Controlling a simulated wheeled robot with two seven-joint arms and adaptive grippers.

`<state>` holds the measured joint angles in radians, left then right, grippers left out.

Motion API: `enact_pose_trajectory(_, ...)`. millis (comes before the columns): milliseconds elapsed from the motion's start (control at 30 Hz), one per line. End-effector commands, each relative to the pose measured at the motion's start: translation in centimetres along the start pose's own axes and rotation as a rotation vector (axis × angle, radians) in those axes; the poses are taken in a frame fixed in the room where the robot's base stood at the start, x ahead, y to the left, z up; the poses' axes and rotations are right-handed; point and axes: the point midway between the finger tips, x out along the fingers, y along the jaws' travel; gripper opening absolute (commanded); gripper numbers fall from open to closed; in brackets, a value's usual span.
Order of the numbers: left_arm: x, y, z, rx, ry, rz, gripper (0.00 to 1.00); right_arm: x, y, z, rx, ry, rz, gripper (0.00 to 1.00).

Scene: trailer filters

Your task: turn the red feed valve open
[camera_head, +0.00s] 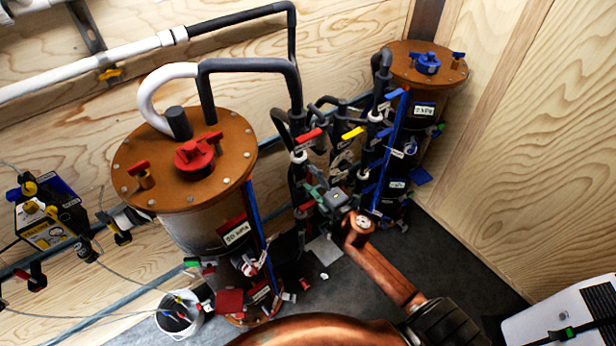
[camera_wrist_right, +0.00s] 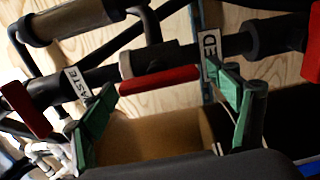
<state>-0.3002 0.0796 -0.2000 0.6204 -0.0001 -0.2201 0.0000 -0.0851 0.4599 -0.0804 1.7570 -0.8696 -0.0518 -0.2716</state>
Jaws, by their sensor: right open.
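In the right wrist view a red lever handle (camera_wrist_right: 158,80) lies across the gap between my fingertips, on a dark horizontal pipe. A white label reading "WASTE" (camera_wrist_right: 78,84) is left of it. A partly hidden label ending in "EED" (camera_wrist_right: 210,56) is to its right, behind a finger. I cannot tell for certain whether this handle is the feed valve's. My right gripper (camera_wrist_right: 167,88) is open, its green-padded fingers on either side of the handle; contact cannot be told. In the head view my right gripper (camera_head: 322,193) is among the pipes. My left gripper is not in view.
Other red handles show at the left (camera_wrist_right: 25,108) and right edges of the wrist view. A large orange-lidded tank (camera_head: 190,160) stands left, a smaller one (camera_head: 425,62) back right. Blue (camera_head: 393,94) and yellow (camera_head: 352,133) handles crowd the pipes. Dark floor (camera_head: 460,260) is clear at right.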

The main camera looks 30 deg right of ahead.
Motion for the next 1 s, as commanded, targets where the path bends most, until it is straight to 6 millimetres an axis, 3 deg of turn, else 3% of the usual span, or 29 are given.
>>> enact_pose_trajectory(233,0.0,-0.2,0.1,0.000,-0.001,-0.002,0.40,-1.1,-0.1,0.0,0.002,-0.001,-0.001,0.81)
enact_pose_trajectory(700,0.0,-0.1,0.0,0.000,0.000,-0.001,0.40,-10.1,-0.1,0.1,0.001,-0.002,-0.002,0.81)
enact_pose_trajectory(1000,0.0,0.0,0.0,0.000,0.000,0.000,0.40,-12.0,0.0,0.0,0.000,-0.001,0.000,0.81)
